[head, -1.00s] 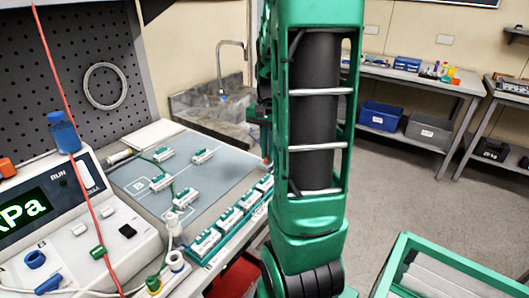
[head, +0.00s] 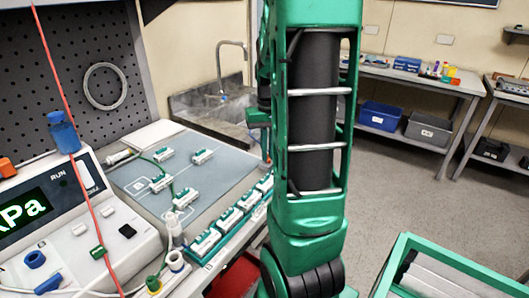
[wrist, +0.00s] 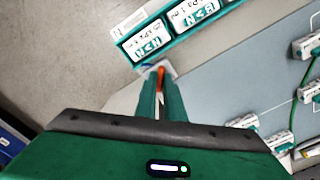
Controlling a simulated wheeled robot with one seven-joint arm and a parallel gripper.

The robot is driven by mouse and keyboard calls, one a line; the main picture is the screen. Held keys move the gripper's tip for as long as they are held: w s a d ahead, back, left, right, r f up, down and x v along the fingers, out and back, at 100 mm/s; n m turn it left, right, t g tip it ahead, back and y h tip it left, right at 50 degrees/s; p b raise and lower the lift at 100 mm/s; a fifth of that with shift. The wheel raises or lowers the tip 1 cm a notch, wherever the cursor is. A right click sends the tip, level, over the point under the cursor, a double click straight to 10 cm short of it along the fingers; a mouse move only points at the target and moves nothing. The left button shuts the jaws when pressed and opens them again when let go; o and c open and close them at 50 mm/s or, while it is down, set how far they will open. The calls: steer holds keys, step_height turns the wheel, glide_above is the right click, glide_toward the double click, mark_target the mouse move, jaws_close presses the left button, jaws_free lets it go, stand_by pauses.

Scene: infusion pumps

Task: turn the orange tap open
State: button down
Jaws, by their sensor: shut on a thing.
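The orange tap (wrist: 160,74) shows in the wrist view as a narrow orange strip between my fingertips. It stands on a small pale mount at the corner of the grey panel, beside the end of the green rack. My gripper (wrist: 159,92) is shut on the tap, with one green finger on each side. The fingers hide most of the tap, so its turn angle cannot be told. In the head view my arm covers most of my gripper.
The green rack (wrist: 180,30) of white labelled modules lies close to my fingers. More white modules with green tubing sit on the grey panel (head: 215,178). A pump with a kPa display (head: 30,205) stands at left. A green-rimmed crate (head: 455,255) is at lower right.

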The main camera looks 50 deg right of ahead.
steer(key=shift+w, duration=0.25)
steer(key=c, duration=1.9)
jaws_free()
steer(key=shift+o, duration=0.2)
steer(key=shift+s, duration=0.1)
step_height(320, 180, up, 11)
steer(key=shift+a+f, duration=0.1)
steer(key=shift+f, duration=0.05)
steer(key=s+a+f, duration=0.4)
steer(key=s+a, duration=0.3)
steer(key=a, duration=0.1)
steer(key=s+a+f, duration=0.3)
steer(key=s+a, duration=0.4)
steer(key=a, duration=0.2)
steer(key=shift+f+n, duration=0.4)
